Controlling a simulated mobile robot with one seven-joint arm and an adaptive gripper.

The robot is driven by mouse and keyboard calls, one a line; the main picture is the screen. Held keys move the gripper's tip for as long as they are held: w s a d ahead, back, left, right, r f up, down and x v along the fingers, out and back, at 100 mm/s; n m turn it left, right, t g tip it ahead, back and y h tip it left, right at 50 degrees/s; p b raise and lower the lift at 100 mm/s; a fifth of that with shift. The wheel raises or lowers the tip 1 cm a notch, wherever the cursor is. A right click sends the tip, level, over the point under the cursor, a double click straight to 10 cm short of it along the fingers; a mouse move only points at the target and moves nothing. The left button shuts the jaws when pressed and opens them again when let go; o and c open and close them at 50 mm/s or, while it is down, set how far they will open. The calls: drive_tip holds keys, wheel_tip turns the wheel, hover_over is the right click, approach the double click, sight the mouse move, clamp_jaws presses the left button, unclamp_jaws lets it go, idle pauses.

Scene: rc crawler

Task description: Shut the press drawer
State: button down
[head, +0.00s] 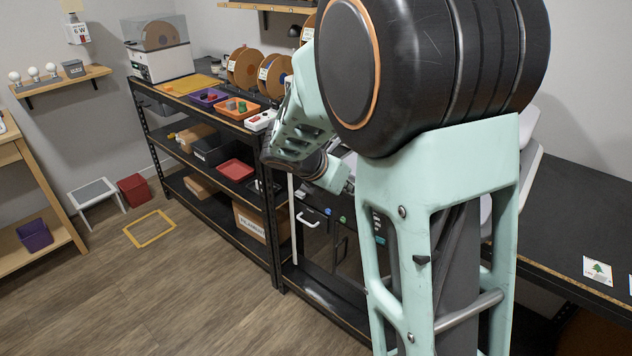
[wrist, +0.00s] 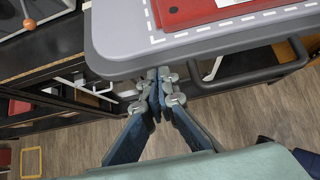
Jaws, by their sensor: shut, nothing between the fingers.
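A grey rounded tray (wrist: 110,35) with a white dashed outline fills the top of the wrist view. I take it as the press drawer, though its closed position cannot be judged. A dark bar handle (wrist: 285,68) runs along its front edge. A red flat piece (wrist: 200,10) lies on it. My gripper (wrist: 158,78) is shut and empty, with its fingertips at the tray's front edge, left of most of the bar; contact cannot be told. In the head view my arm hides most of the press.
A black shelf rack (head: 225,190) holds trays, spools and bins on the left. A dark cabinet with a white handle (head: 308,220) stands below my forearm. A dark worktop (head: 570,215) lies to the right.

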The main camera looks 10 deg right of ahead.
drive_tip(key=w+d+p, duration=0.2)
drive_tip(key=w+d, duration=0.2)
drive_tip(key=d, duration=0.1)
drive_tip(key=w+d+p, duration=0.3)
drive_tip(key=w+d, duration=0.1)
drive_tip(key=d, duration=0.2)
drive_tip(key=w+d+p, duration=0.3)
drive_tip(key=w+d, duration=0.1)
drive_tip(key=d, duration=0.2)
drive_tip(key=shift+w+d, duration=0.25)
drive_tip(key=shift+w, duration=0.1)
drive_tip(key=shift+d+r+p, duration=0.1)
drive_tip(key=shift+r+p, duration=0.05)
drive_tip(key=shift+p, duration=0.2)
drive_tip(key=shift+w+d+r, duration=0.1)
